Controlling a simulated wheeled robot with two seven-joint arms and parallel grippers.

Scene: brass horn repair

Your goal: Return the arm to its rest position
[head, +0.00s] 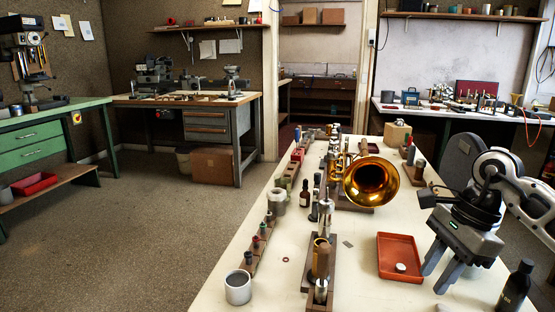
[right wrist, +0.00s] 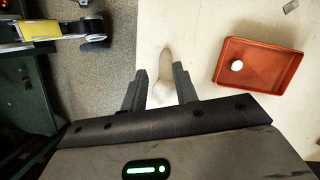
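My right gripper (head: 433,280) hangs over the right side of the cream bench, beside the red-orange tray. Its two fingers point down and stand apart. In the right wrist view, the gripper (right wrist: 160,80) has a pale, blurred object (right wrist: 165,68) showing between its fingers. It looks to lie below them; I cannot tell what it is. My right arm (head: 515,175) comes in from the right edge. My left gripper is not in the head view.
The red-orange tray (head: 398,250) holds a small white round piece (head: 400,267). A dark bottle (head: 515,287) stands right of the gripper. A brass horn (head: 371,183) lies mid-bench. Tool racks (head: 256,247) and a metal cup (head: 238,287) line the left side.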

